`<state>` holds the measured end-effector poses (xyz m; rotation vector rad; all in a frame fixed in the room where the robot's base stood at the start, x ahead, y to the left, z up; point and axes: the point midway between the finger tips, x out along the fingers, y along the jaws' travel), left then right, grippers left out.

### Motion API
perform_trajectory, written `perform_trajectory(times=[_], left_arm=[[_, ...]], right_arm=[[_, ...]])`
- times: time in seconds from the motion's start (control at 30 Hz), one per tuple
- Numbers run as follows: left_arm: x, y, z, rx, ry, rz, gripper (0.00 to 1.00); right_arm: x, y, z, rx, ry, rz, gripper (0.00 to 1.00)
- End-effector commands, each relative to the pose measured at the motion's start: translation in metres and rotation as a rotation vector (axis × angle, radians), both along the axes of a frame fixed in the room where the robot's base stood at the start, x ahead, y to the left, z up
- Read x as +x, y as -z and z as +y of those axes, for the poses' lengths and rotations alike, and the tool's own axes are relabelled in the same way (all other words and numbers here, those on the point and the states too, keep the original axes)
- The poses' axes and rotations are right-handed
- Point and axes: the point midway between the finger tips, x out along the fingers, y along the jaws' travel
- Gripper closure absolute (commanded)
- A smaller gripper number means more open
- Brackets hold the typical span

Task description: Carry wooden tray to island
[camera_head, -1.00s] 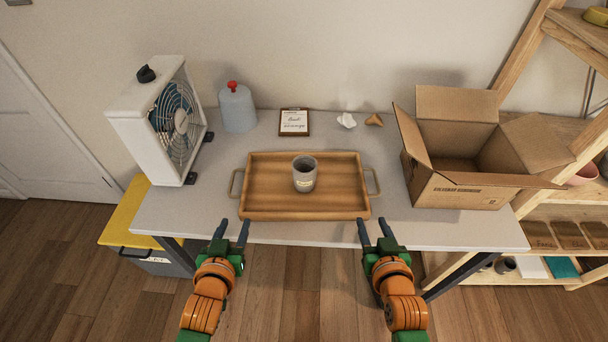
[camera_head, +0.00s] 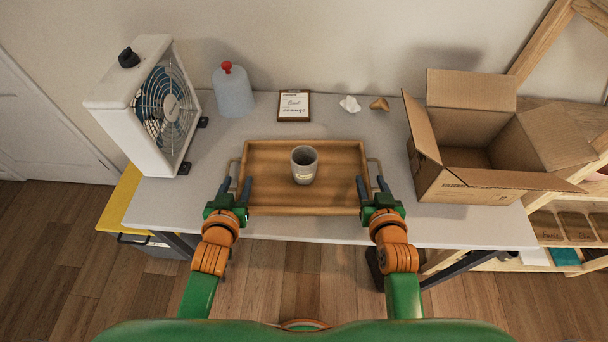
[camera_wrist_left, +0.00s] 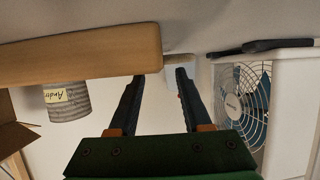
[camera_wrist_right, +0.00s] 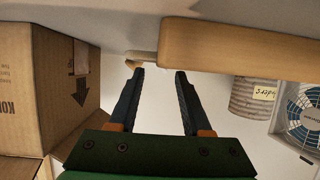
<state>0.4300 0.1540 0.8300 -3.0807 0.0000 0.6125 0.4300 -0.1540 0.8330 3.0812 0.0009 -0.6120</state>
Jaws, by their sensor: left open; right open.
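My left gripper (camera_head: 235,186) is open at the tray's left side, near the left handle (camera_head: 232,172). In the left wrist view the tray (camera_wrist_left: 80,58) is beside the fingers, and the handle shows beyond the tips. My right gripper (camera_head: 371,184) is open at the tray's right side, near the right handle (camera_head: 375,170). In the right wrist view that handle (camera_wrist_right: 141,57) is just beyond the fingertips.
A white fan (camera_head: 150,105) and a grey-blue jug (camera_head: 233,92) stand left on the table (camera_head: 300,229). An open cardboard box (camera_head: 470,187) stands right, near a wooden shelf (camera_head: 540,60).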

Motion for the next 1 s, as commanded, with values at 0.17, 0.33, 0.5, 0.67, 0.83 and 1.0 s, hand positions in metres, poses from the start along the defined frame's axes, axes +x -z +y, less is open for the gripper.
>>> perform_trajectory(times=[0.17, 0.33, 0.5, 0.67, 0.83, 1.0], left_arm=[[0.024, 0.009, 0.000, 0.001, -0.001, -0.001, 0.51], [0.033, 0.013, 0.000, -0.001, 0.000, 0.000, 0.51], [0.034, 0.014, 0.000, -0.001, 0.000, 0.000, 0.51], [0.034, 0.014, 0.000, -0.001, 0.000, 0.000, 0.73], [0.034, 0.014, 0.000, -0.001, 0.000, 0.000, 1.00], [0.034, 0.014, 0.000, -0.001, 0.000, 0.000, 1.00]], right_arm=[[0.024, 0.010, 0.000, 0.000, 0.000, 0.000, 0.51], [0.033, 0.013, 0.000, 0.000, 0.000, -0.001, 0.51], [0.034, 0.014, 0.000, 0.000, 0.000, 0.000, 0.51], [0.034, 0.014, 0.000, 0.000, 0.001, 0.000, 0.73], [0.033, 0.014, 0.000, 0.000, 0.001, 0.000, 1.00], [0.034, 0.014, 0.000, 0.000, 0.001, 0.000, 1.00]])
